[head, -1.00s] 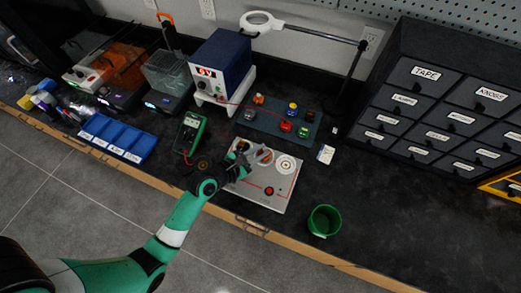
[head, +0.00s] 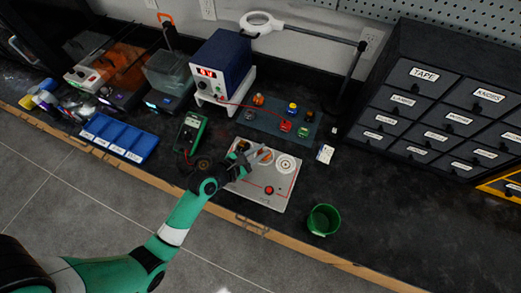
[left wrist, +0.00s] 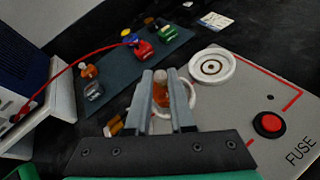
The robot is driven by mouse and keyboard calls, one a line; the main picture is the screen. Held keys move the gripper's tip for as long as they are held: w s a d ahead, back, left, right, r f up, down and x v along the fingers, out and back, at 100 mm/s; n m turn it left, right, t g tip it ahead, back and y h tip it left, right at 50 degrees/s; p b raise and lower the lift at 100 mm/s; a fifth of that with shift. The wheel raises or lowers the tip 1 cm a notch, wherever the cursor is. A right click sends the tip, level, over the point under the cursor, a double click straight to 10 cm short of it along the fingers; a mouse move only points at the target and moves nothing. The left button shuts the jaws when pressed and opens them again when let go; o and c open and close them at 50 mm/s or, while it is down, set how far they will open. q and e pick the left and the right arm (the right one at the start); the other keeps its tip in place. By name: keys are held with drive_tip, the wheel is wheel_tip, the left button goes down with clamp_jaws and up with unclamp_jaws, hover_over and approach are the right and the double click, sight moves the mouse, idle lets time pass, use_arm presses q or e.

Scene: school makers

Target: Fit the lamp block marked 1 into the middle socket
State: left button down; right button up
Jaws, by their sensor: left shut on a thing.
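My left gripper (left wrist: 164,98) is shut on an orange lamp block (left wrist: 161,91), which stands between its two grey fingers. The block is over or in the middle socket (left wrist: 192,97), whose pale ring shows behind and beside the fingers. I cannot tell whether it is seated, and I cannot read its mark. In the head view the left gripper (head: 258,159) is over the upper middle of the white circuit board (head: 255,190). The right socket (head: 286,164) is open and empty. The left socket is mostly hidden by the gripper. My right gripper is not in view.
Behind the board a dark mat (head: 270,121) holds several coloured blocks. A power supply (head: 222,62) with a red lead stands behind left. A green multimeter (head: 190,131) lies left of the board. A green cup (head: 323,220) stands to the right, with clear bench beyond it.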

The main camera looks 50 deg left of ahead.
use_arm(q)
drive_tip(key=shift+f+b, duration=0.45)
drive_tip(key=shift+f, duration=0.2)
drive_tip(key=c, duration=1.1)
unclamp_jaws()
drive_tip(key=shift+o, duration=0.2)
drive_tip(key=shift+r, duration=0.1)
drive_tip(key=shift+p+v, duration=0.95)
drive_tip(key=shift+v, duration=0.2)
drive_tip(key=shift+p+v, duration=0.8)
drive_tip(key=shift+v, duration=0.75)
drive_tip(key=shift+p+v, duration=0.65)
drive_tip(key=shift+v, duration=0.9)
drive_tip(key=shift+p+v, duration=0.3)
drive_tip(key=shift+v, duration=0.95)
